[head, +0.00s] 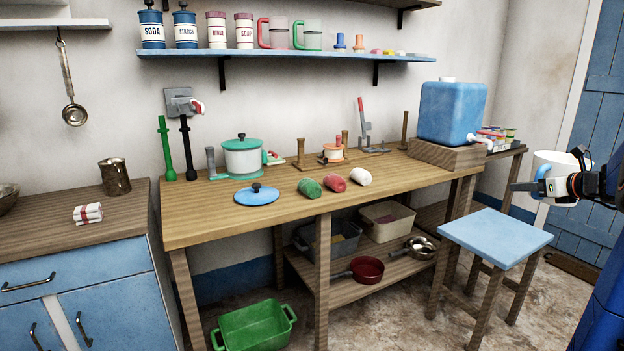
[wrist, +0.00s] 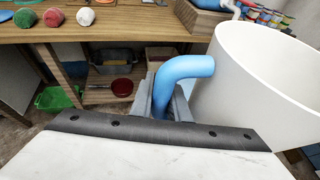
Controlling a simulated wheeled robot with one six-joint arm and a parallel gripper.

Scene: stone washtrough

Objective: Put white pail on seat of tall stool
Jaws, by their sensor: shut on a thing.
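The white pail (head: 551,170) has a blue handle and hangs in the air at the right of the head view, upright. It fills the right side of the wrist view (wrist: 262,85). My gripper (head: 548,187) is shut on the pail's blue handle, which shows between the fingers in the wrist view (wrist: 170,88). The tall stool (head: 495,237) has a square light-blue seat and brown wooden legs. It stands on the floor at the right front of the workbench, to the left of and lower than the pail in the head view. Its seat is bare.
A wooden workbench (head: 230,216) stands behind the stool with a white-and-green pot (head: 243,157), a blue lid (head: 257,195) and several rolls on top. A blue water tank (head: 452,112) stands at its right end. A green tub (head: 253,326) sits on the floor.

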